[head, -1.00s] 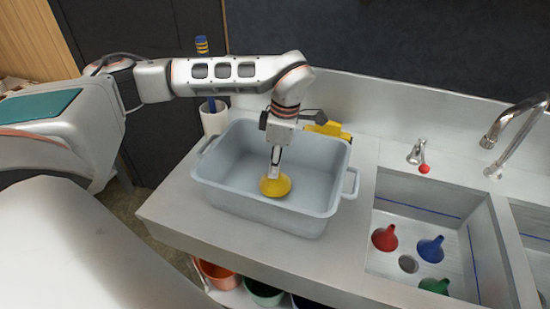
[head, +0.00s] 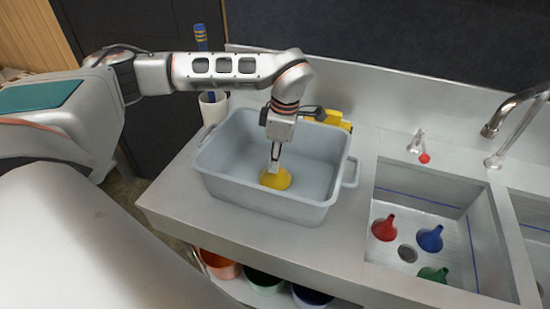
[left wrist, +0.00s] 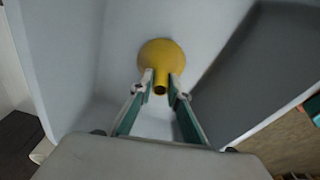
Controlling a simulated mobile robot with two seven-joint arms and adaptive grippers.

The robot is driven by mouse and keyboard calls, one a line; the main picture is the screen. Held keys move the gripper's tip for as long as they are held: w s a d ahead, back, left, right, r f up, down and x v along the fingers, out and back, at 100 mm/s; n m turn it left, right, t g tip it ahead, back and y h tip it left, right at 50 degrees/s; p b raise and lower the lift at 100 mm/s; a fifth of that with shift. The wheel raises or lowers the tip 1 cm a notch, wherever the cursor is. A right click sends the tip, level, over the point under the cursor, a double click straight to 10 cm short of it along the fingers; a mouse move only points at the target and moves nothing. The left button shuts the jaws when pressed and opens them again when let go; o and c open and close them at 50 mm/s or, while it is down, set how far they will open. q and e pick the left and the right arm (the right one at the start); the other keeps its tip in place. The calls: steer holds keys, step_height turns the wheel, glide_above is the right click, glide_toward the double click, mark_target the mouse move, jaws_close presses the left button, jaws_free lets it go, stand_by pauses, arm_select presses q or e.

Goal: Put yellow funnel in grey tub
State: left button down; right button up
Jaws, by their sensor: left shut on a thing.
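The yellow funnel (head: 275,179) is inside the grey tub (head: 262,203), near its front wall. The tub's front rim hides the funnel's lower edge. My left gripper (head: 275,160) reaches down into the tub and is shut on the funnel's spout. In the left wrist view, the two fingers (left wrist: 160,87) stand on either side of the spout of the funnel (left wrist: 160,52), with its wide mouth facing away from the camera. I cannot tell whether the funnel touches the tub floor. My right gripper is not in view.
Right of the tub, the sink (head: 385,259) holds red (head: 384,229), blue (head: 430,239) and green (head: 433,274) funnels. A white cup (head: 212,108) with a blue-handled brush stands behind left. A yellow object (head: 333,119) is behind the tub. Coloured buckets (head: 264,285) sit below the counter.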

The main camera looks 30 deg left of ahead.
arm_select(q)
steer(key=shift+f, duration=0.1)
steer(key=c, duration=1.8)
jaws_free()
steer(key=shift+c, duration=0.2)
steer(key=o, duration=0.5)
step_height(320, 180, up, 3)
steer(key=shift+f+p, duration=0.15)
steer(key=shift+p, duration=0.35)
steer(key=shift+r, duration=5.15)
